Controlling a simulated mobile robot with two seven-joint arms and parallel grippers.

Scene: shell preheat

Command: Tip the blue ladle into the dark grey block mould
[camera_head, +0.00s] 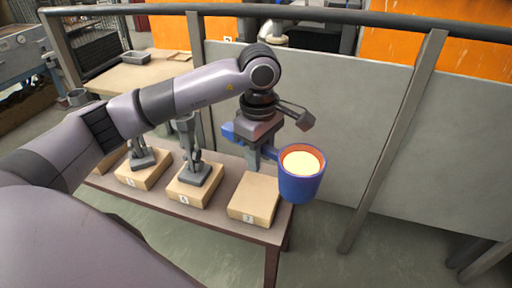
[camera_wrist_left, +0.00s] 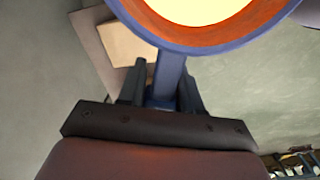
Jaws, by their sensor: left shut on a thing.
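The blue ladle (camera_head: 302,187) has an orange-red inside and pale, bright contents. It looks upright, off the right end of the bench, with its mouth facing up. It fills the top of the left wrist view (camera_wrist_left: 190,47). My left gripper (camera_head: 256,157) is shut on the ladle's handle, to the left of the cup. In the left wrist view, the gripper's fingers (camera_wrist_left: 162,92) lie on both sides of the handle. I cannot pick out a dark grey block mould in either view. My right gripper is not in view.
A brown bench (camera_head: 218,222) holds several tan blocks; the bare-topped one (camera_head: 254,196) is nearest the ladle. Grey fixtures (camera_head: 194,172) stand on others. A railing (camera_head: 390,150) and pale panels (camera_head: 340,110) run behind. The floor right of the bench is clear.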

